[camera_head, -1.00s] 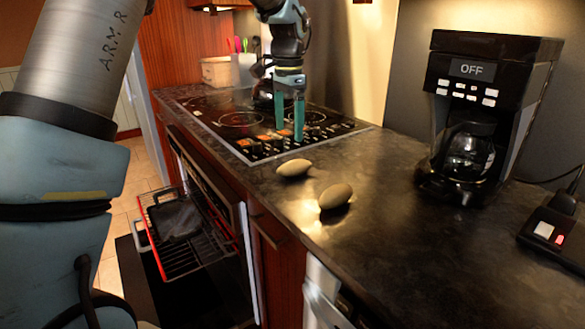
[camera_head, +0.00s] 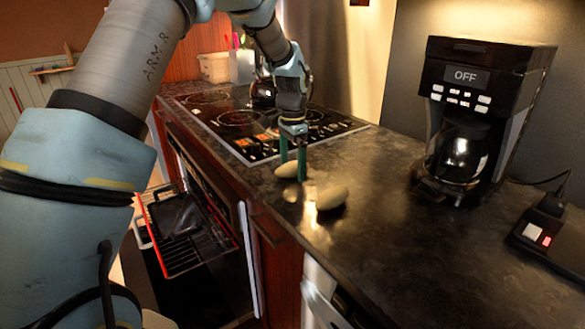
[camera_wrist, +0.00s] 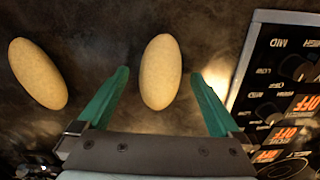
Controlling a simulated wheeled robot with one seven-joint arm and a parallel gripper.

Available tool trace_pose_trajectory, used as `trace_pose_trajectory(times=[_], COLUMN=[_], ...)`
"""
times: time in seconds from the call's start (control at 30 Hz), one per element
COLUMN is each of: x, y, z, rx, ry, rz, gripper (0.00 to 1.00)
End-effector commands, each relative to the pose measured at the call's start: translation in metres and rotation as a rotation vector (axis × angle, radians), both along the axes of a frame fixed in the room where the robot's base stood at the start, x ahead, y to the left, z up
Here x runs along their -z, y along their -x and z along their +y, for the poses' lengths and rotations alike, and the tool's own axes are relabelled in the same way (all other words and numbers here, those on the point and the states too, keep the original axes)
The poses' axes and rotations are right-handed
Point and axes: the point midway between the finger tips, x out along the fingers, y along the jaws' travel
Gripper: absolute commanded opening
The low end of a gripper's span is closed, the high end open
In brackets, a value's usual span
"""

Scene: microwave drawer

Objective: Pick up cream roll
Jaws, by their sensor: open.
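Two tan, oval rolls lie apart on the dark counter; I cannot tell which is the cream roll. The farther roll (camera_head: 286,171), by the stove, is partly hidden by my gripper (camera_head: 293,169). The nearer roll (camera_head: 332,197) lies to its right, clear of the fingers. My gripper points down, with its two green fingers open and empty. In the wrist view the farther roll (camera_wrist: 160,72) shows between the fingertips with a gap on each side; the nearer roll (camera_wrist: 38,74) is left of the left finger. The fingertips' exact height is unclear.
The stove top (camera_head: 226,128) with its knobs lies just beyond the rolls. A coffee maker (camera_head: 478,115) reading OFF stands at right, near a black device (camera_head: 540,235). The oven door (camera_head: 240,270) hangs open below, its rack (camera_head: 185,240) out. The counter's front middle is clear.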

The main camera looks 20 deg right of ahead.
Motion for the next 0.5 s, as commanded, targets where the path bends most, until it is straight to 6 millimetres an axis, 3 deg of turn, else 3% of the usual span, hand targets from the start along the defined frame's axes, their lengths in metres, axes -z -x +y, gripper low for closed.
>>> trace_pose_trajectory(times=[0.13,0.5], x=[0.0002,-0.0001], y=[0.0000,0.0000], z=[0.0000,-0.0001], rx=[0.000,0.000], ry=[0.000,0.000], rz=[0.000,0.000], gripper=[1.00,0.58])
